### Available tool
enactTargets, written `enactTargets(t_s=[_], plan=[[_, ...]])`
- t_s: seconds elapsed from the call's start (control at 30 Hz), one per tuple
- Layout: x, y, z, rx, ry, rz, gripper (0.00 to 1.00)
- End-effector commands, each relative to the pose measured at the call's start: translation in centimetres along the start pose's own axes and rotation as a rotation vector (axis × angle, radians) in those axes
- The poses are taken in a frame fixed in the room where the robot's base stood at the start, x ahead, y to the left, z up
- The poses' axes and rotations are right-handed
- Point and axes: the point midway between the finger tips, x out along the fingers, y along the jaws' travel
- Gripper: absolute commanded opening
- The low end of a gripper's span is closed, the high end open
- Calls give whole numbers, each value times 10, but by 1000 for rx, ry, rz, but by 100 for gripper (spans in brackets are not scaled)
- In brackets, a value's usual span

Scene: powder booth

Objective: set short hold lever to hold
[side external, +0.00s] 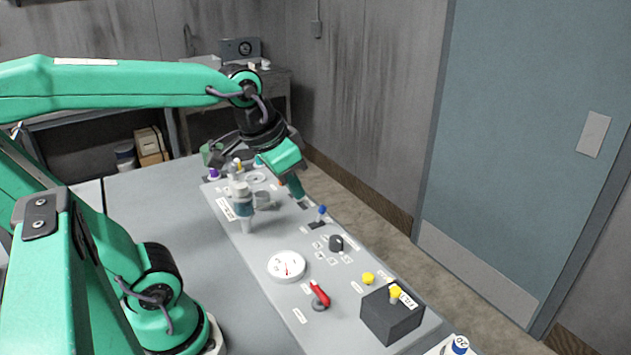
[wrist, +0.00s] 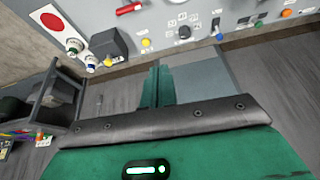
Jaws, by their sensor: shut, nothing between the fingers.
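The panel (side external: 248,241) carries several controls, and its labels are too small to read, so I cannot tell for sure which lever is the short hold lever. A small blue-tipped lever (side external: 322,212) stands on a dark base near the panel's far edge; it also shows in the wrist view (wrist: 218,30). A larger red-handled lever (side external: 319,294) sits nearer the front, and its red handle shows at the top of the wrist view (wrist: 130,8). My gripper (side external: 301,194) is shut and empty, above the panel's far edge, behind the blue-tipped lever and apart from it. Its fingers show together in the wrist view (wrist: 158,84).
A black knob (side external: 336,243), a round white gauge (side external: 287,266), a yellow button (side external: 369,278) and a dark box (side external: 391,318) with a yellow-topped control share the panel. A pale cylindrical part (side external: 242,203) stands left of my gripper. Open floor lies between panel and door (side external: 520,140).

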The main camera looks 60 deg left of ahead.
Motion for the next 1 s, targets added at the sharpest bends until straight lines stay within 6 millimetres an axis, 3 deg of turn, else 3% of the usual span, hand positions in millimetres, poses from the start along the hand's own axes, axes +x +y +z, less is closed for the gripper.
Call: enactTargets(t_s=[0.57,1.0], plan=[[24,-35,-76,61,-149,-6,0],[63,-71,-124,106,-258,10,0]])
